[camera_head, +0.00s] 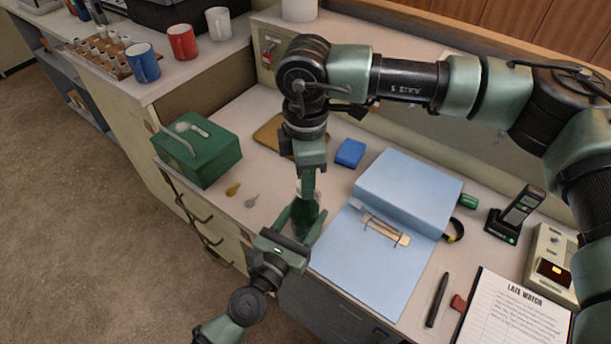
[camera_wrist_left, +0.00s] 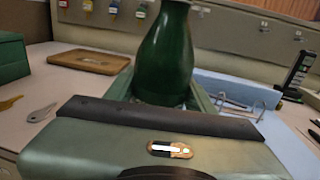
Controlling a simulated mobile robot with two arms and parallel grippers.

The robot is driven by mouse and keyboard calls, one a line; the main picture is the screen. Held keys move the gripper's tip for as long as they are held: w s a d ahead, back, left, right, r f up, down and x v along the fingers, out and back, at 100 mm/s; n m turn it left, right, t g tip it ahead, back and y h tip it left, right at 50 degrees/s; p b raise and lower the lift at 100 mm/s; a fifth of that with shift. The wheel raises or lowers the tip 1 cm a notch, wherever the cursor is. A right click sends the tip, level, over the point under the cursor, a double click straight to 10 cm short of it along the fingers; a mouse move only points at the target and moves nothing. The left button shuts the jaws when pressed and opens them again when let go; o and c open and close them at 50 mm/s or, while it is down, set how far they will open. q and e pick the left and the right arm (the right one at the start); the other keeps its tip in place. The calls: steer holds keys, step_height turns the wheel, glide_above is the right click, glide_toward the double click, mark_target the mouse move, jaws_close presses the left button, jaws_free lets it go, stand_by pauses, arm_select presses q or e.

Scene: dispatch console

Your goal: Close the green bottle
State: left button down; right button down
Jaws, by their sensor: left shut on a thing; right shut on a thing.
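The green bottle (camera_head: 306,216) stands upright at the front part of the desk, left of the open blue binder. My left gripper (camera_head: 297,222) is shut around its body from the front. I cannot tell whether the cap touches the neck.
The blue binder (camera_head: 375,262) lies open right of the bottle. A green box (camera_head: 210,155) and keys (camera_head: 233,190) lie to the left. A wooden tray (camera_head: 268,136) and a blue block (camera_head: 350,152) are behind. Mugs (camera_head: 182,42) stand on the upper left counter.

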steer(key=shift+m, duration=0.3)
steer(key=c, duration=1.1)
jaws_free()
steer(key=shift+r, duration=2.3)
steer(key=shift+c, duration=0.4)
